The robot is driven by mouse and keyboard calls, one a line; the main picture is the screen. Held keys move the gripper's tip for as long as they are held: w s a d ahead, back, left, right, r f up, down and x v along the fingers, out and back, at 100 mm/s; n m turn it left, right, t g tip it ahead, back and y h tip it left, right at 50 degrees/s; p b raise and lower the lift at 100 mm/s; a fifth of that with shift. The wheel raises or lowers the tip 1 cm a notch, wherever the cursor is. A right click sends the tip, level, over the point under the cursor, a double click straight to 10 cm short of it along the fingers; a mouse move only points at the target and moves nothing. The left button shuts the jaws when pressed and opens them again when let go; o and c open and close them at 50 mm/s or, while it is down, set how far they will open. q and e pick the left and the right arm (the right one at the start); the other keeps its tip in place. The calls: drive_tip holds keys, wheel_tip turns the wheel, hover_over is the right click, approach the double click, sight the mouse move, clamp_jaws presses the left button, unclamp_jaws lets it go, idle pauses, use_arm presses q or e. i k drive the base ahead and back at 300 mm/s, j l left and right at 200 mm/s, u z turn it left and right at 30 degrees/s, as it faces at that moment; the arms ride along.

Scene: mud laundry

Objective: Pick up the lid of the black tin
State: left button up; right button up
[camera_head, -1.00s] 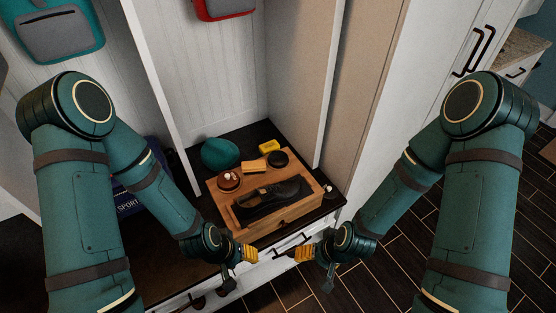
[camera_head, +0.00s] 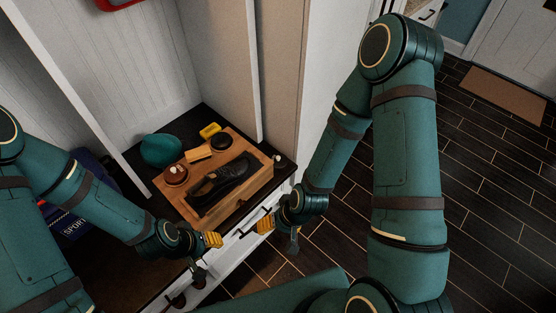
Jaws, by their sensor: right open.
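The black tin (camera_head: 221,141) is a small, round, dark thing at the back right of the wooden box top (camera_head: 257,180). Its lid cannot be told apart from its body at this size. My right gripper (camera_head: 265,225) has yellow fingertips and is open and empty, in front of the box near the bench's front edge. It is well apart from the tin. My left gripper (camera_head: 213,240) is left of it, also in front of the box. Its jaw opening is not clear, and no object shows in it.
A black shoe (camera_head: 222,180) lies on the box between my grippers and the tin. A brown tin (camera_head: 176,174) and a tan block (camera_head: 199,153) lie near it. A yellow item (camera_head: 210,130) and a teal item (camera_head: 161,150) are behind. A cabinet panel (camera_head: 274,80) rises at right.

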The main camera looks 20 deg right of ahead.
sight(280, 160)
drive_tip(key=u, duration=0.55)
drive_tip(key=l+u, duration=0.2)
drive_tip(key=u, duration=0.2)
drive_tip(key=l+u, duration=0.2)
drive_tip(key=u, duration=0.2)
drive_tip(key=l+u, duration=0.15)
drive_tip(key=u, duration=0.25)
drive_tip(key=k+l+u, duration=0.55)
drive_tip(key=l+u, duration=0.15)
drive_tip(key=k+l+u, duration=0.2)
drive_tip(key=k+l, duration=0.7)
drive_tip(key=l, duration=0.15)
drive_tip(key=k+l, duration=0.2)
drive_tip(key=l, duration=0.15)
